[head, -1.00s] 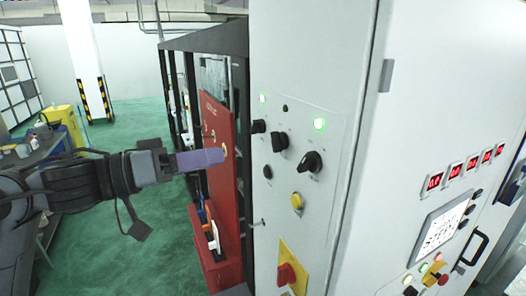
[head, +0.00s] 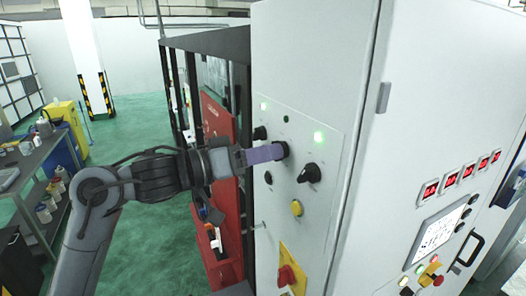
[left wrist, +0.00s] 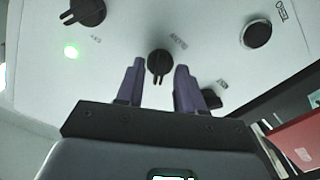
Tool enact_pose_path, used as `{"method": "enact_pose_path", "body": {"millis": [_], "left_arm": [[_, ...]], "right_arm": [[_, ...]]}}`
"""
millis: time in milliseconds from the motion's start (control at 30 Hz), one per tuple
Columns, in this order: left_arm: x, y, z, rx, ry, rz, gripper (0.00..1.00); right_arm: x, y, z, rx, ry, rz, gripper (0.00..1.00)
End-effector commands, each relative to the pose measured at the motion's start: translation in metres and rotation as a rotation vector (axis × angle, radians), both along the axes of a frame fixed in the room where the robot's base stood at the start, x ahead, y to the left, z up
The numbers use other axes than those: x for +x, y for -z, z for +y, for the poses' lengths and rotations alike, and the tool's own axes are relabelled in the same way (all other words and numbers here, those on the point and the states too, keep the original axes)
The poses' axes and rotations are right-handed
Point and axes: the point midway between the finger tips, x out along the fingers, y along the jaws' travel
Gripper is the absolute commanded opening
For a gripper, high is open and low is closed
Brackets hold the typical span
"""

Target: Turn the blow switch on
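The control panel (head: 318,215) on the grey cabinet carries several black rotary switches with small labels that I cannot read, so I cannot tell by label which is the blow switch. My left gripper (head: 276,153) has purple fingers and is at the middle black switch (head: 284,148). In the left wrist view, the open fingers (left wrist: 159,68) stand either side of that switch (left wrist: 158,62), with a visible gap on each side. Another black switch (head: 309,173) is to its right in the head view, and one more (head: 260,133) is to its left. My right gripper is not in view.
Two green lamps (head: 319,138) glow on the panel. A yellow button (head: 296,208), a black button (left wrist: 257,33) and a red rotary handle (head: 287,275) are close by. A red board (head: 216,125) stands left of the cabinet. A workbench (head: 38,160) is at the far left.

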Motion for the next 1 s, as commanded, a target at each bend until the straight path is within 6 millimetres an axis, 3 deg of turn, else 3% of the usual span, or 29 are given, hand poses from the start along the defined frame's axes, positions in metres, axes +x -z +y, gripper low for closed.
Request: {"method": "enact_pose_path", "body": {"millis": [233,500,1000], "left_arm": [[0.0002,0.0001,-0.0005,0.0,0.0,0.0,0.37],[0.0,0.0,-0.0003,0.0,0.0,0.0,0.0],[0.0,-0.0008,-0.0003,0.033,0.0,-0.07,0.0]], "right_arm": [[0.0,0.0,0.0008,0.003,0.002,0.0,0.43],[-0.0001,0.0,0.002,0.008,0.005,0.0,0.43],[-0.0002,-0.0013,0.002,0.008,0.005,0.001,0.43]]}}
